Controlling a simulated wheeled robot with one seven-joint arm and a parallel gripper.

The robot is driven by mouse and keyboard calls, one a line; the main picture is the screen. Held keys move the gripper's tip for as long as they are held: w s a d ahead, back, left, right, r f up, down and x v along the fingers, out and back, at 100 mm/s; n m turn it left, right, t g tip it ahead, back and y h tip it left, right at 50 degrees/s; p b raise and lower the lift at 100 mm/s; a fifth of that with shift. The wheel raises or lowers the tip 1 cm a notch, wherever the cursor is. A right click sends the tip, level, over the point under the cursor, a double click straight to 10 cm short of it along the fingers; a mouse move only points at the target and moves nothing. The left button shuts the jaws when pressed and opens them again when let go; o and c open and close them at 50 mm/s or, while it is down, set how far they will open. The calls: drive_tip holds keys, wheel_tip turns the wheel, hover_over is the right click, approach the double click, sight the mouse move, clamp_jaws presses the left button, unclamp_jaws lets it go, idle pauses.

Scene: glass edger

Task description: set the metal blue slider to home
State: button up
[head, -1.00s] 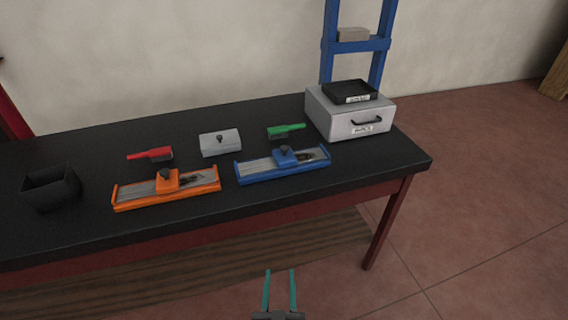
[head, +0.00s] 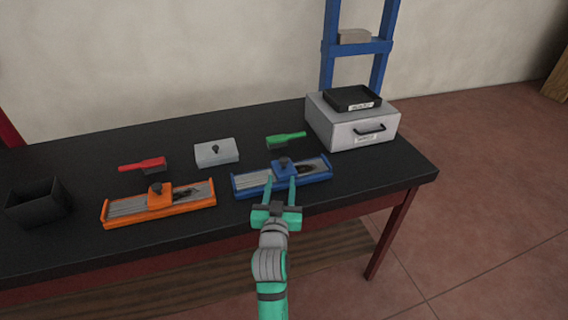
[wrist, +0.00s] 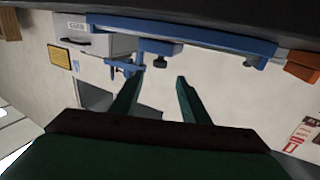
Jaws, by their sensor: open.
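The blue slider fixture (head: 243,184) lies on the black table, with a grey track between blue end pieces. Its blue sliding block (head: 286,172) with a dark knob sits near mid-track. A dark patch shows on the track to its right. My gripper (head: 281,182) is open and empty, its two teal fingers pointing at the near side of the fixture, just before the block. I cannot tell whether they touch it. The wrist view is upside down; there the blue fixture (wrist: 215,28) spans the top, with the block's knob (wrist: 160,62) just beyond the fingertips.
An orange slider fixture (head: 117,211) lies to the left. Behind are a red brush (head: 140,166), a grey knobbed block (head: 222,157) and a green brush (head: 287,139). A white drawer box (head: 337,131) bearing a black tray (head: 352,97) stands right. A black bin (head: 38,212) stands left.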

sight(283, 163)
drive_tip(key=w, duration=0.9)
drive_tip(key=shift+w+d, duration=0.15)
drive_tip(key=shift+d, duration=0.25)
clamp_jaws()
